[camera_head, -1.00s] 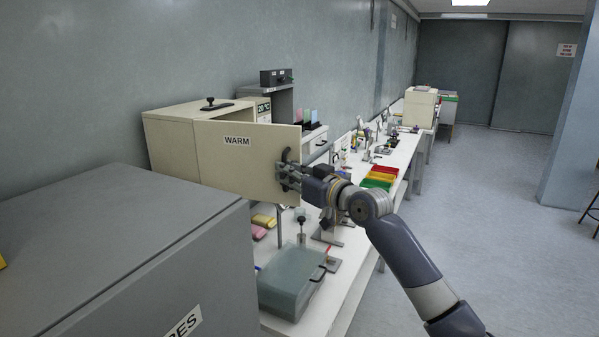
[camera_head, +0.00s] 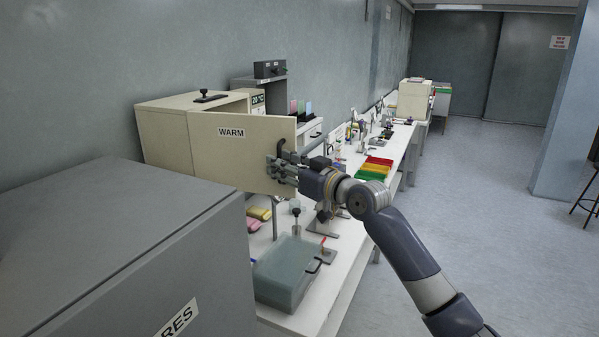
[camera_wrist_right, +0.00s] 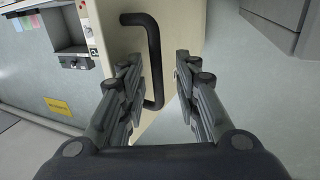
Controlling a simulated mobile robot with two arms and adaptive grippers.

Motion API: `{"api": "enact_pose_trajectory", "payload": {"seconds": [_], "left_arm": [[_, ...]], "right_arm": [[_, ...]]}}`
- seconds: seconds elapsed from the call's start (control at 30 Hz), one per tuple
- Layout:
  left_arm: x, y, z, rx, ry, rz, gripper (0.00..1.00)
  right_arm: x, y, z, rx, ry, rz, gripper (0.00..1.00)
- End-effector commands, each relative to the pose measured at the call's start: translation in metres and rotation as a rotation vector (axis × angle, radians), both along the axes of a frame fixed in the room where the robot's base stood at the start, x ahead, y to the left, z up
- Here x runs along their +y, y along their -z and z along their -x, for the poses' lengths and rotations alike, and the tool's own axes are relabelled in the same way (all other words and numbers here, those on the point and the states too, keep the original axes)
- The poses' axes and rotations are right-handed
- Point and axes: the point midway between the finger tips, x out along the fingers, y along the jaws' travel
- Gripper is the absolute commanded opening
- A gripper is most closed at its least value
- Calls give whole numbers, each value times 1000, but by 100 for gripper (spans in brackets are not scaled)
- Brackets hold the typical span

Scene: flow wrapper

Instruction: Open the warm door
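The cream door marked WARM (camera_head: 225,150) stands swung out from its cream cabinet (camera_head: 165,140), with the cabinet's front and display showing behind its free edge. Its dark bar handle (camera_wrist_right: 154,60) is near that free edge. My right gripper (camera_head: 279,169) is at the handle. In the right wrist view, the fingers of my right gripper (camera_wrist_right: 166,88) are apart. The handle lies between them, close to the left finger; I cannot tell whether they touch. My left gripper is not in view.
A grey cabinet (camera_head: 110,230) fills the lower left. A glassy box (camera_head: 285,275) with a handle stands on the white bench (camera_head: 345,245) below my right arm. Coloured trays (camera_head: 373,169) lie farther along it.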

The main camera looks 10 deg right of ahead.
Motion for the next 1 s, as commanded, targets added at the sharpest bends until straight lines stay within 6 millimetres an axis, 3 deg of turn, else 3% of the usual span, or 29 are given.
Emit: {"api": "enact_pose_trajectory", "payload": {"seconds": [0.53,1.0], "left_arm": [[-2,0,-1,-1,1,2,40],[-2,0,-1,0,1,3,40]], "right_arm": [[-43,0,81,-3,-3,5,30],[-49,-1,92,-4,-4,2,30]]}}
